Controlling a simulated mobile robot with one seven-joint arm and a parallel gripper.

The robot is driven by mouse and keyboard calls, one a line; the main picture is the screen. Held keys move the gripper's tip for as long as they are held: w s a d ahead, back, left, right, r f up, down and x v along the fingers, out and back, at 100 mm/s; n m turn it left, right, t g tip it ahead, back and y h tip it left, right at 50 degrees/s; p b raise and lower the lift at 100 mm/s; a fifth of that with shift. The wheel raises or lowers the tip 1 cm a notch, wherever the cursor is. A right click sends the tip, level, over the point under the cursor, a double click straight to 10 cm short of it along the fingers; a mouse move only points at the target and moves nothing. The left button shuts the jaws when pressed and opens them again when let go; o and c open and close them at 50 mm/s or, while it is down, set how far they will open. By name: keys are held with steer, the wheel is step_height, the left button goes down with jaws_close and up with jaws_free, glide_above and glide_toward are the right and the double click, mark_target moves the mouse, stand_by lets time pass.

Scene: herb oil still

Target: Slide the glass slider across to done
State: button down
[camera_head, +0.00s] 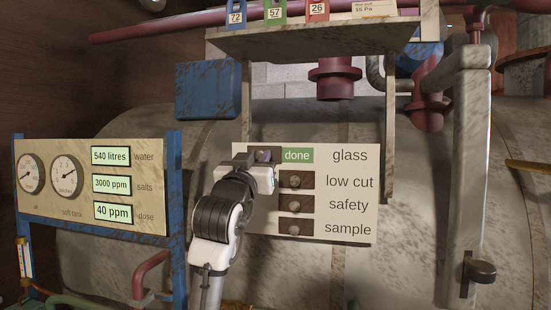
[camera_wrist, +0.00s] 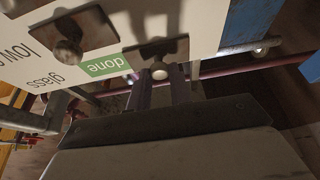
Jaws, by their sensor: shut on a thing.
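The glass slider (camera_head: 266,155) is a dark plate with a round pale knob in the top row of the white panel (camera_head: 345,232). It sits left of the green "done" label (camera_head: 298,155), which shows uncovered. My gripper (camera_head: 262,163) comes up from below and partly hides the plate. In the wrist view, the panel is upside down; the glass slider's dark plate (camera_wrist: 156,49) and knob are beside the "done" label (camera_wrist: 105,66). My gripper's fingers (camera_wrist: 161,82) are shut on the knob, one on each side.
The low cut slider (camera_head: 296,180), safety slider (camera_head: 296,205) and sample slider (camera_head: 296,229) sit below, farther right than the glass slider. A gauge board (camera_head: 85,220) stands left, a blue box (camera_head: 207,90) hangs above left, and a shelf (camera_head: 315,38) is overhead.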

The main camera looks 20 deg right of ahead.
steer(key=shift+w+a, duration=0.4)
steer(key=shift+a, duration=0.25)
steer(key=c, duration=1.3)
jaws_free()
steer(key=shift+w+a, duration=0.15)
steer(key=shift+o, duration=0.2)
steer(key=b+v, duration=0.5)
steer(key=v, duration=0.8)
steer(key=shift+s+f, duration=0.2)
steer(key=shift+s, duration=0.15)
steer(key=shift+a, duration=0.25)
